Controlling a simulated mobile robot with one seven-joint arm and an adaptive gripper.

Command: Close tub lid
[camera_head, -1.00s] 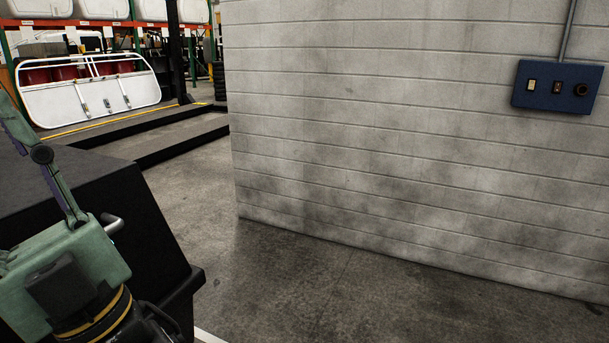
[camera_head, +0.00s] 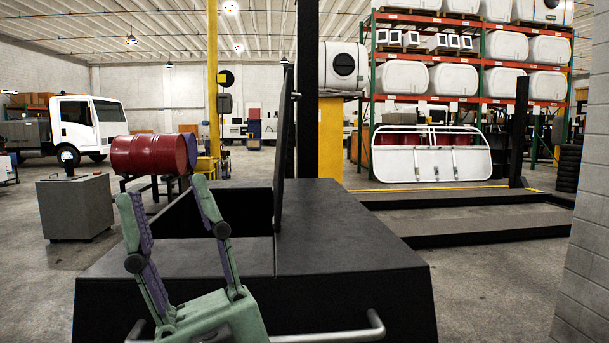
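A large black tub (camera_head: 350,290) stands in front of me, with dark flat top surfaces and a raised black wall at its left back. A thin dark upright panel (camera_head: 281,170), seen almost edge-on, rises from the middle of its top; it looks like the lid standing open. My gripper (camera_head: 164,190) is green with purple finger pads and points up at the left front of the tub. Its two fingers are spread, with nothing between them, and are apart from the panel. A metal handle bar (camera_head: 345,334) shows low on the tub's near side.
A red drum (camera_head: 150,154) lies on a stand at the left, behind a grey block (camera_head: 76,208). A yellow post (camera_head: 213,90) and shelving with white tanks (camera_head: 455,79) stand behind. Low black platforms (camera_head: 460,237) lie right, near a block wall (camera_head: 588,230).

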